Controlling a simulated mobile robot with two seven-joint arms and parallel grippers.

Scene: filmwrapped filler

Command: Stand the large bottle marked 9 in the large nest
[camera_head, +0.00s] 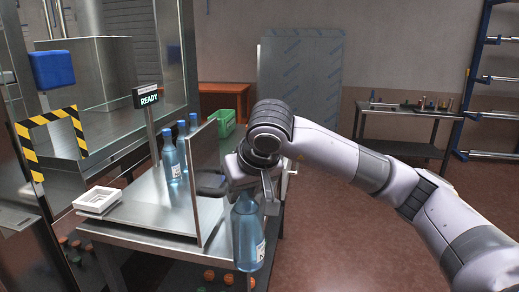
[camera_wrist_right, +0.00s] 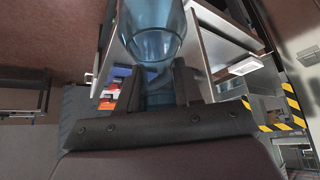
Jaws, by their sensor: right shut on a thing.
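A blue see-through bottle (camera_head: 247,238) hangs upright from my right gripper (camera_head: 256,192), in front of the table's right part. My right gripper is shut on its upper part. A white label shows at its lower right edge, but I cannot read its number. In the right wrist view the bottle (camera_wrist_right: 152,35) lies between the fingers (camera_wrist_right: 158,85). A white square nest (camera_head: 97,201) lies on the table's front left corner, well left of the bottle, and looks empty. Whether it is the large one I cannot tell. My left gripper is out of view.
An upright panel (camera_head: 208,185) stands on the metal table (camera_head: 150,208) between bottle and nest. Several blue bottles (camera_head: 171,163) stand in a row behind it to the left. A READY sign (camera_head: 147,97) and a green crate (camera_head: 226,122) are farther back.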

